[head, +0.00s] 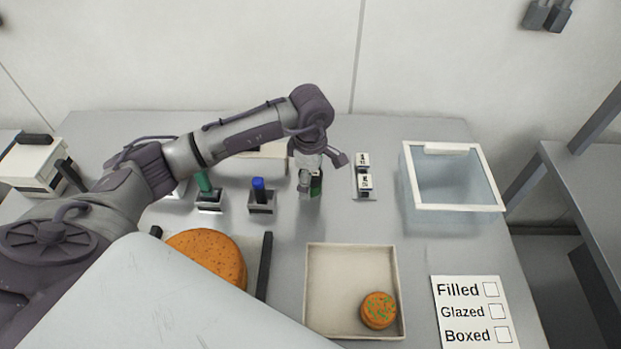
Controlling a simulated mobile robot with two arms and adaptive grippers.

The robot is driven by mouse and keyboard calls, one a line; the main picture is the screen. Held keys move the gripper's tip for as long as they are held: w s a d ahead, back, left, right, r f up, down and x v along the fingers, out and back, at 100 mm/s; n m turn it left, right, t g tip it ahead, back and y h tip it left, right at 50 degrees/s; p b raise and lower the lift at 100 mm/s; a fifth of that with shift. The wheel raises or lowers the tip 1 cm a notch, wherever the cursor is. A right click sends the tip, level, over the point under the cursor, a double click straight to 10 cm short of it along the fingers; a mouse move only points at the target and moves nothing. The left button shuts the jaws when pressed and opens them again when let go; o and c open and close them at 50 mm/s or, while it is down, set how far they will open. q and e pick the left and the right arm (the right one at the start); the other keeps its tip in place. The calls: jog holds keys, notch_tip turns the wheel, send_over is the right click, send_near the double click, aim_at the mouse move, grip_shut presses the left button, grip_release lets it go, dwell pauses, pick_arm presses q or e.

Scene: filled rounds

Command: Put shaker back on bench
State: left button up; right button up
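My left gripper (309,187) points down over the bench (430,255), left of the small black-and-white block. It appears shut on a small dark and green object, which I take to be the shaker (317,184). The gripper hides most of the shaker, and I cannot tell whether its bottom touches the bench. My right gripper is not in view.
A square tray (325,285) holds a round orange-brown piece with green bits (378,310). A glass-lidded box (450,180) stands at right, a checklist card (470,312) at front right. Green-handled (203,182) and blue-handled (259,190) items stand left of the gripper.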

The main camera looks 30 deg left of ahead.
pick_arm(q)
notch_tip(320, 180, up, 11)
jog(key=b, duration=0.3)
jog(key=shift+f, duration=0.1)
jog(key=shift+r, duration=0.5)
